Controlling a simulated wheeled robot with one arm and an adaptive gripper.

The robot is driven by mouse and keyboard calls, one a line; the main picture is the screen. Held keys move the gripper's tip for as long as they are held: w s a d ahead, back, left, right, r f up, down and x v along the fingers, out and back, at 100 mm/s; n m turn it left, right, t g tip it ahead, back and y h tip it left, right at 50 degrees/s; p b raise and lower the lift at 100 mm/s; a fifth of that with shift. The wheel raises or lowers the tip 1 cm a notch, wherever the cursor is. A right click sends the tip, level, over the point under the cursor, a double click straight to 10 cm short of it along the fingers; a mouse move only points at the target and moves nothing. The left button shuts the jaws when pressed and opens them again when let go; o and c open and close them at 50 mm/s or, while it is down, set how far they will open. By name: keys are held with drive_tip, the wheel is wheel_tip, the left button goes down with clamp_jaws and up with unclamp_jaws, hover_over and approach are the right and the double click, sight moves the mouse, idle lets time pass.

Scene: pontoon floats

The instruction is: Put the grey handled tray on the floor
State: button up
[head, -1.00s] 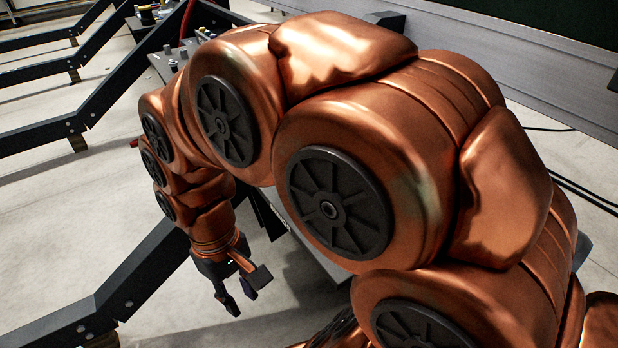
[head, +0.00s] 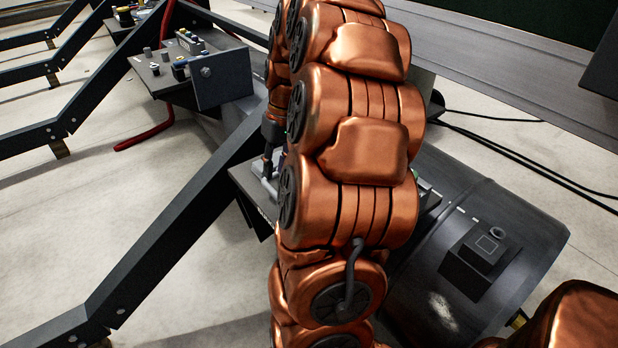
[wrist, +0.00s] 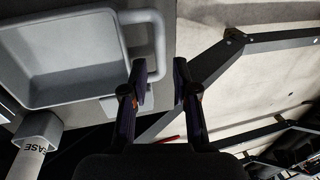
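The grey handled tray (wrist: 75,60) fills the upper left of the wrist view. Its inside looks empty, and its loop handle (wrist: 158,45) is on the side towards my gripper. My gripper (wrist: 161,84) is open, its two dark fingers apart, with the left finger close to the lower end of the handle. I cannot tell whether they touch. In the head view my gripper (head: 267,158) points down beside a grey platform, and a small light grey piece there may be the tray's handle. My arm hides most of the tray in that view.
A pale tube with lettering (wrist: 35,145) stands close to the tray. Dark angled beams (head: 160,235) cross the left. A box with knobs (head: 190,70) sits farther back. A dark cylinder (head: 480,250) lies at right. Bare floor (head: 90,190) shows between beams.

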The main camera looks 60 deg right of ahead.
sight(272, 188)
drive_tip(key=shift+b+x, duration=0.35)
drive_tip(key=shift+x, duration=3.4)
drive_tip(key=shift+w+d, duration=0.1)
drive_tip(key=shift+w, duration=0.1)
drive_tip(key=shift+c, duration=0.4)
clamp_jaws()
